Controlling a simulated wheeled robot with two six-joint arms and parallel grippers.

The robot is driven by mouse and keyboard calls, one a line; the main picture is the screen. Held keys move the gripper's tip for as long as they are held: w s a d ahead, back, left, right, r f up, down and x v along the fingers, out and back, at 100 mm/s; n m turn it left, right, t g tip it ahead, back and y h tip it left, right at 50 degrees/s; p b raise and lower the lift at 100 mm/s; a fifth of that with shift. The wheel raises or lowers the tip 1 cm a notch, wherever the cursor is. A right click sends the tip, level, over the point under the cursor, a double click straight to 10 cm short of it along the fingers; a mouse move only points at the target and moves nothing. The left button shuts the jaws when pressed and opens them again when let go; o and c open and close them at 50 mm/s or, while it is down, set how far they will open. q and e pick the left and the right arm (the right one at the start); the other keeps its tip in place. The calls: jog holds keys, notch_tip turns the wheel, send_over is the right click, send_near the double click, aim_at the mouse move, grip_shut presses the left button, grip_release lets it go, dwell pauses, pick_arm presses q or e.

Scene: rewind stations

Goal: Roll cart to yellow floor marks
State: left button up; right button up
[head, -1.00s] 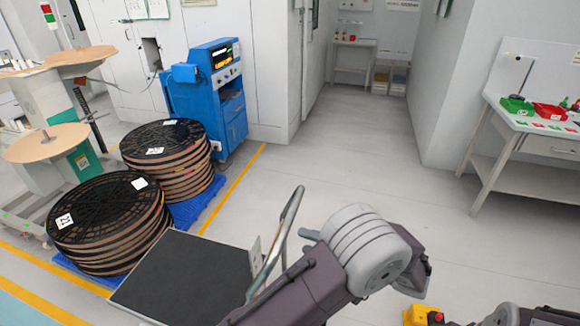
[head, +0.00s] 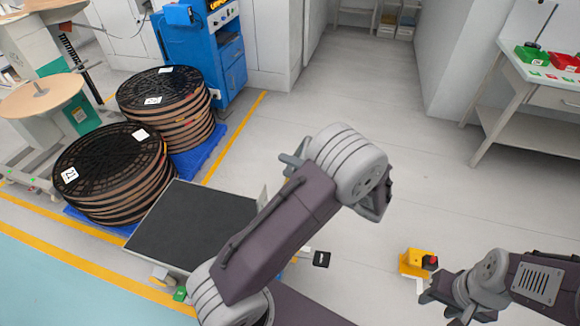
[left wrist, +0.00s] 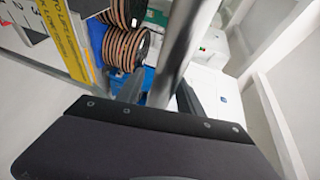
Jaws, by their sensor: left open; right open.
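The cart has a flat black deck (head: 195,225) on the floor beside the reel stacks. Its handle is mostly hidden behind my left arm in the head view. In the left wrist view a grey upright bar, which looks like the cart handle (left wrist: 180,45), runs between the open fingers of my left gripper (left wrist: 158,97). I cannot tell whether they touch it. Yellow floor lines run beside the blue pallet (head: 236,132) and along the near left floor (head: 95,263). My right gripper (head: 440,306) is open and empty above the floor at lower right.
Black-topped reel stacks (head: 110,165) stand on blue pallets left of the cart. A blue machine (head: 205,60) stands behind them. A yellow block with a dark and red top (head: 413,263) is at lower right. A workbench (head: 545,98) is at far right. The middle aisle is clear.

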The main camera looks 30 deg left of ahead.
pick_arm(q)
jog(key=shift+a, duration=0.15)
grip_shut()
jog(key=shift+f, duration=0.15)
dwell(1.0)
